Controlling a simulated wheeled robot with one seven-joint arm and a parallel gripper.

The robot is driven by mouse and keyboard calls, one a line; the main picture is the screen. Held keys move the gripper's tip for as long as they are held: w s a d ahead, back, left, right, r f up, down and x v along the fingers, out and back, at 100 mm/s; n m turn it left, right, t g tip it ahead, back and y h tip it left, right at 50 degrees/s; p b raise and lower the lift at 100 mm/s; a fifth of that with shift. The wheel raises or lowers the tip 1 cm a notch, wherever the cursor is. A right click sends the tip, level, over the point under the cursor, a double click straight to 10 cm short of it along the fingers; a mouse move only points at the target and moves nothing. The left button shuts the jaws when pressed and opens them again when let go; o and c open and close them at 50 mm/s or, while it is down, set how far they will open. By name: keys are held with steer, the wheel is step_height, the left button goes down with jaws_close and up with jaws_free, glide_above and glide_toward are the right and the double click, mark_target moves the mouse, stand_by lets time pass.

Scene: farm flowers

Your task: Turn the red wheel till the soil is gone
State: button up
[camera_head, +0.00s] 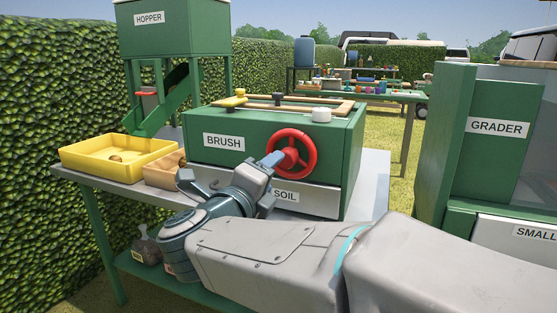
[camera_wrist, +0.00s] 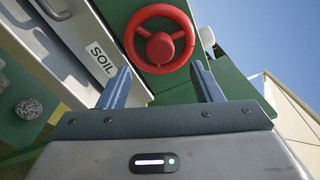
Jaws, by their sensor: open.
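The red wheel (camera_head: 291,153) is on the front of the green box labelled BRUSH (camera_head: 215,122). It also shows in the wrist view (camera_wrist: 160,40), ahead of my fingertips. The silver panel labelled SOIL (camera_head: 312,199) is below the wheel; its label shows in the wrist view (camera_wrist: 100,58). My gripper (camera_head: 232,172) is in front of the box, at the lower left of the wheel. In the wrist view my gripper (camera_wrist: 163,82) is open, its fingers apart with nothing between them. Whether a finger touches the wheel I cannot tell. No loose soil is visible.
A yellow tray (camera_head: 115,155) with a small brown item stands left on the grey table (camera_head: 372,172). A green hopper (camera_head: 165,30) rises behind it. The green grader (camera_head: 490,150) stands at the right. A wooden-framed top with knobs (camera_head: 290,103) tops the box.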

steer(key=p+v, duration=0.1)
steer(key=v, duration=0.5)
steer(key=shift+s, duration=0.15)
steer(key=shift+r, duration=0.1)
steer(key=w+d+r+n+g+y+p, duration=0.1)
steer(key=w+r+n+y+p, duration=0.2)
steer(key=r+n+y+p, duration=0.5)
steer(key=w+r+n+y+p, duration=0.3)
steer(key=r+n+p, duration=0.2)
steer(key=n+p, duration=0.45)
steer(key=s+d+n+g+h+p, duration=0.4)
steer(key=s+d+n+g+p, duration=0.5)
steer(key=s+d+g+p, duration=0.4)
steer(key=shift+s+d+f+p, duration=0.35)
steer(key=shift+s+d+p, duration=2.2)
steer(key=shift+d, duration=1)
steer(key=shift+w, duration=0.3)
steer(key=shift+c, duration=0.3)
